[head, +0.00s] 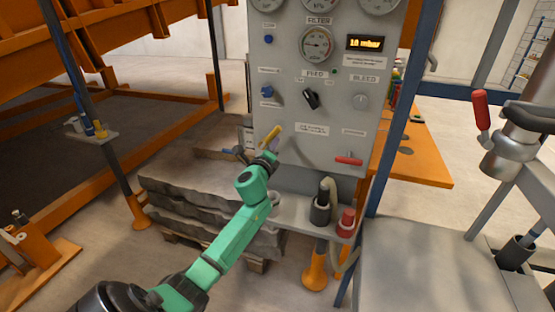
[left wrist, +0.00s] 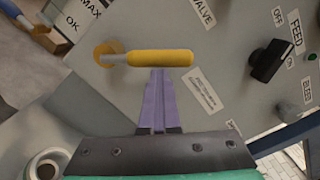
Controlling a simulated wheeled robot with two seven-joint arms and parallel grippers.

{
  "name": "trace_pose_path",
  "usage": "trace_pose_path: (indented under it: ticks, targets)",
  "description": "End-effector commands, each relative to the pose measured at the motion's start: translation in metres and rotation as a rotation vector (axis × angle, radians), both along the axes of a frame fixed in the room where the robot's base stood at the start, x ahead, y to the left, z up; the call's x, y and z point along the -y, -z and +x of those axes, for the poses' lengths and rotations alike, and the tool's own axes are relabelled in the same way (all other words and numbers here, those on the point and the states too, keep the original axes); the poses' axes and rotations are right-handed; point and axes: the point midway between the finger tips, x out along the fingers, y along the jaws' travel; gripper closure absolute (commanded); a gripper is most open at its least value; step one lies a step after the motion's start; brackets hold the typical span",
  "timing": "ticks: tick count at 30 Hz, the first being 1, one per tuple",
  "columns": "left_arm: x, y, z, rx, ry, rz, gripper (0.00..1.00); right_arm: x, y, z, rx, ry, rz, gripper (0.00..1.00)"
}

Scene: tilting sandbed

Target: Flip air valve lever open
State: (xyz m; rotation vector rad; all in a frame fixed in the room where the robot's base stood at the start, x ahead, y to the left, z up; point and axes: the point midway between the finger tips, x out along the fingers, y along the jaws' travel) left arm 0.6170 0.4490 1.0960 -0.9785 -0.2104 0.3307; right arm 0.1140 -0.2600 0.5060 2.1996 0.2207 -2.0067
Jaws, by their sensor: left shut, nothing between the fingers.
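The yellow lever (head: 270,134) is on the lower left of the grey control panel (head: 300,150). In the left wrist view the lever's yellow handle (left wrist: 165,58) lies across the picture, with its round pivot (left wrist: 107,52) at the left end. A label reading "VALVE" is above it. My left gripper (head: 266,157) is just below the lever in the head view. In the left wrist view its purple fingers (left wrist: 158,88) are shut together with nothing between them. Their tips reach the handle's lower edge; I cannot tell whether they touch. My right gripper is not in view.
The panel also carries a black feed knob (head: 311,98), a grey bleed knob (head: 360,102), a red lever (head: 348,159) and gauges. The display (head: 365,43) reads 10 mbar. A shelf below holds a black-capped fitting (head: 321,204) and a red one (head: 346,222). Stacked slabs (head: 190,185) stand left.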

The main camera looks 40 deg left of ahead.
Motion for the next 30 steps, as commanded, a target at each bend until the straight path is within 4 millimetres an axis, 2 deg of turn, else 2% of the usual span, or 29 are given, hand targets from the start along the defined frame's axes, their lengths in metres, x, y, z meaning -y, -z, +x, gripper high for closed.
trace_pose_path:
  ticks: [1,3,15,22,30]
  targets:
    - [-0.003,-0.008,-0.001,0.016,-0.003,-0.038,1.0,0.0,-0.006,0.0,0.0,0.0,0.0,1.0]
    - [-0.006,-0.012,-0.002,0.039,-0.003,-0.101,1.0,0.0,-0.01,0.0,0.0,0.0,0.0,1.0]
    - [-0.027,-0.025,-0.009,0.148,-0.004,-0.421,1.0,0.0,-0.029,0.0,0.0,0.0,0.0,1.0]
    - [-0.034,-0.028,-0.012,0.187,-0.004,-0.534,1.0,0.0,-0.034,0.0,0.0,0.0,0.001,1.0]
    - [-0.038,-0.028,-0.013,0.206,-0.004,-0.587,1.0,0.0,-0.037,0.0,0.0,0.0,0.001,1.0]
